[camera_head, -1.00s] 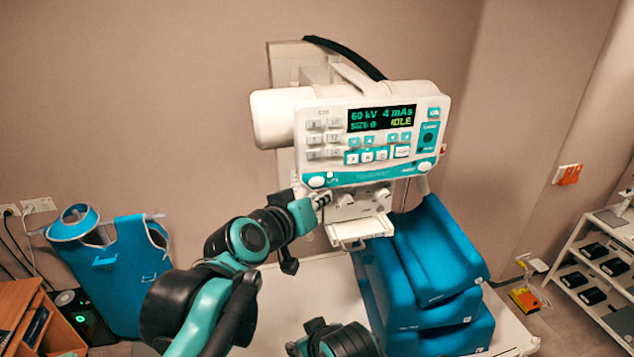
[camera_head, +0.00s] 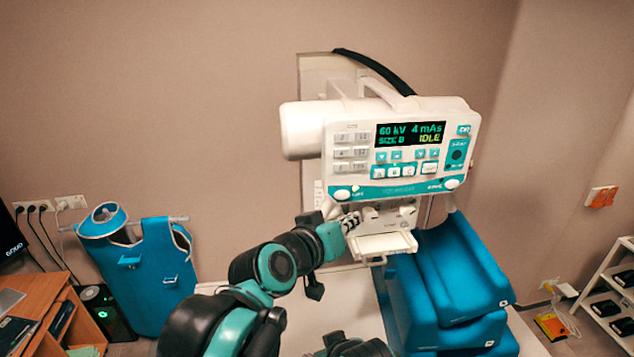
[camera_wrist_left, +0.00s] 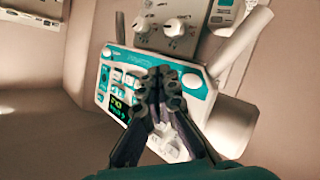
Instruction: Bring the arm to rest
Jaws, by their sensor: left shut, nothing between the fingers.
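My left arm comes in from the lower left in the head view, and its gripper (camera_head: 350,222) is just below the lower left corner of the X-ray unit's control panel (camera_head: 362,181). In the left wrist view the two fingers (camera_wrist_left: 160,85) are together with nothing between them, in front of the panel (camera_wrist_left: 118,80). I cannot tell whether the fingertips touch the unit. The display (camera_head: 410,133) reads 60 kV, 4 mAs, SIZE 0 or 8, IDLE. Part of my right arm shows at the bottom edge; its gripper is not in view.
A blue apron (camera_head: 150,265) hangs at the left near a wooden desk (camera_head: 30,300). A white shelf (camera_head: 610,285) stands at the right. A white tray (camera_head: 385,245) juts out beneath the panel.

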